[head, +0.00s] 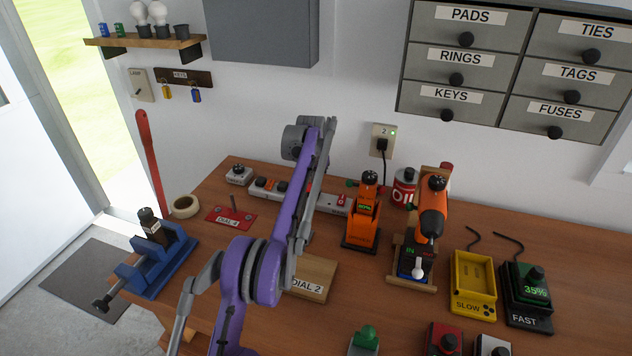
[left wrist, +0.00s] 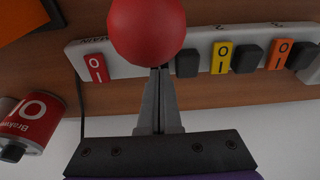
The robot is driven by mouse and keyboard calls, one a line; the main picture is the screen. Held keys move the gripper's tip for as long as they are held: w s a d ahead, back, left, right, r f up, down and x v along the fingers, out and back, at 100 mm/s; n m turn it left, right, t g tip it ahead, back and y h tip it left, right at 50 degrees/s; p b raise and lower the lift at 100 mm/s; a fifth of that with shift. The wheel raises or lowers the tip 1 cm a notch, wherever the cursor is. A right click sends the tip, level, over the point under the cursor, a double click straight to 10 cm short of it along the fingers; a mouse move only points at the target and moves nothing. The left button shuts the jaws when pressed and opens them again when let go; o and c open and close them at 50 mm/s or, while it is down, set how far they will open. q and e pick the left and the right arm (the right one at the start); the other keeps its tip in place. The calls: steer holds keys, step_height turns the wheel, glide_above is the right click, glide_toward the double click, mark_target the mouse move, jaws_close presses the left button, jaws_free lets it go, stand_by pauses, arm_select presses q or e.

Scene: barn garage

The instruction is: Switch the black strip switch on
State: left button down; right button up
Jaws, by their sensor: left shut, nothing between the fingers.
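In the left wrist view a pale power strip (left wrist: 135,60) runs across the top, seen upside down. It carries a red switch (left wrist: 96,68), a yellow switch (left wrist: 222,57) and an orange switch (left wrist: 279,54). Black blocks sit beside them, one black block (left wrist: 187,63) near the fingers; I cannot tell which is the black switch or its position. My left gripper (left wrist: 160,72) is shut and empty; its tips point at the strip beside a red ball (left wrist: 147,28) that covers part of it. In the head view my purple arm hides the strip's middle; its red switch (head: 342,198) shows. My right gripper is out of view.
An orange device (head: 364,215) stands just right of the strip, with a red can (head: 404,187) behind. A red DIAL 4 plate (head: 231,217) with a lever and a tape roll (head: 185,206) lie left. The wall rises close behind.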

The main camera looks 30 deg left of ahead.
arm_select(q)
steer(key=shift+w+f+p, duration=0.1)
steer(key=shift+w+p, duration=0.05)
steer(key=shift+p, duration=0.2)
steer(key=shift+w+f, duration=0.15)
steer(key=shift+f, duration=0.15)
steer(key=shift+s+d+f+b, duration=0.15)
steer(key=shift+s+b, duration=0.3)
steer(key=shift+s, duration=0.1)
steer(key=shift+s+d, duration=0.1)
steer(key=shift+s, duration=0.35)
steer(key=shift+r, duration=0.25)
steer(key=shift+r, duration=0.1)
